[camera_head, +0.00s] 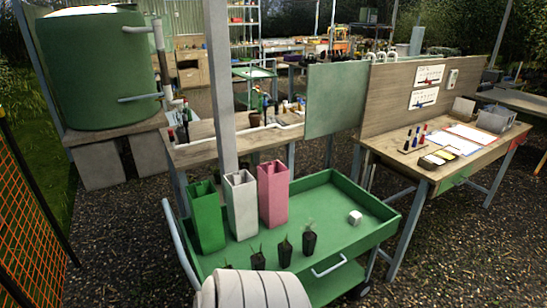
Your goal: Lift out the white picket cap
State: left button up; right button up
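A small white block (355,217) with a darker mark on its side sits on the right part of the green cart tray (338,187); it may be the white picket cap, but I cannot tell for sure. Three tall open square tubes stand at the tray's left: a green one (206,220), a white one (242,208) and a pink one (273,195). Something pale shows just inside the white tube's mouth, too small to make out. The tubes' lower insides are hidden. Neither of my grippers is in view.
Several seedlings in dark pots (309,242) stand along the tray's front. A grey post (220,90) rises behind the tubes. A wooden bench (460,160) with papers and bottles stands at right. The tray around the white block is clear.

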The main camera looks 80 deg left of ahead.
aim_at(354, 218)
jog(key=u, duration=1)
jog(key=i, duration=2.05)
jog(key=u, duration=2.35)
